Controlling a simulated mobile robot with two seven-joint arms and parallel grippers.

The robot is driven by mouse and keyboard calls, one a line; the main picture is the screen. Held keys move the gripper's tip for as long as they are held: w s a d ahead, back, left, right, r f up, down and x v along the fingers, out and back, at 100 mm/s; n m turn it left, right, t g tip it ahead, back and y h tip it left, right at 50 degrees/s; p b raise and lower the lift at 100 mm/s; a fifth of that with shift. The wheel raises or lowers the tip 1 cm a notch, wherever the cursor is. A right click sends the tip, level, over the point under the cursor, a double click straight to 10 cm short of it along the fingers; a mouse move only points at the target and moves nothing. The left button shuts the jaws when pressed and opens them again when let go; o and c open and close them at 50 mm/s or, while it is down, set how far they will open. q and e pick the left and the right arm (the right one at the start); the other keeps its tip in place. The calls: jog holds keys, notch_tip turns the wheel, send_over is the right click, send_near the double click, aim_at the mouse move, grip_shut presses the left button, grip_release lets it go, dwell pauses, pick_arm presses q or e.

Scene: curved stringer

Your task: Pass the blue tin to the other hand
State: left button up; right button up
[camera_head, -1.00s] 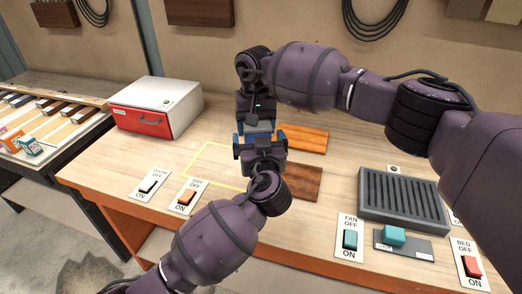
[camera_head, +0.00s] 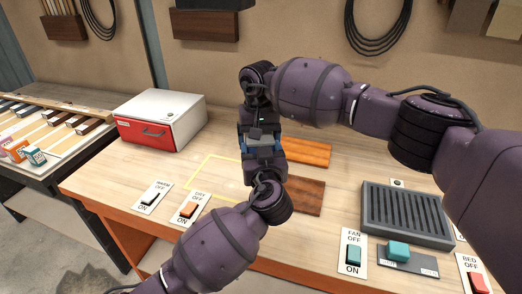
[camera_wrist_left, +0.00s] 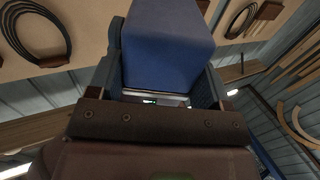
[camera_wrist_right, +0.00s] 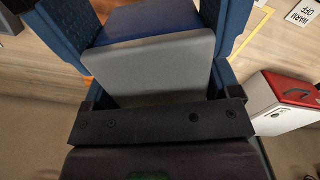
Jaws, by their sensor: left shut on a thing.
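The blue tin (camera_head: 262,142) is between my two grippers above the bench, mostly hidden by their fingers. My left gripper (camera_head: 264,152), below it, is shut on the tin; the tin's blue side fills the space between the fingers in the left wrist view (camera_wrist_left: 165,45). My right gripper (camera_head: 258,130) comes down from above with its fingers on either side of the tin. In the right wrist view, the tin's grey end (camera_wrist_right: 150,65) faces the palm, and a wedge of background shows between the left finger and the tin, so these jaws look open.
A red and white box (camera_head: 160,120) stands at the bench's back left. Wooden boards (camera_head: 305,152) lie behind the grippers. Switches (camera_head: 190,208) line the front edge, and a grey slatted unit (camera_head: 405,213) sits at right. A yellow outline (camera_head: 212,158) marks bare bench.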

jog(key=shift+o, duration=1.3)
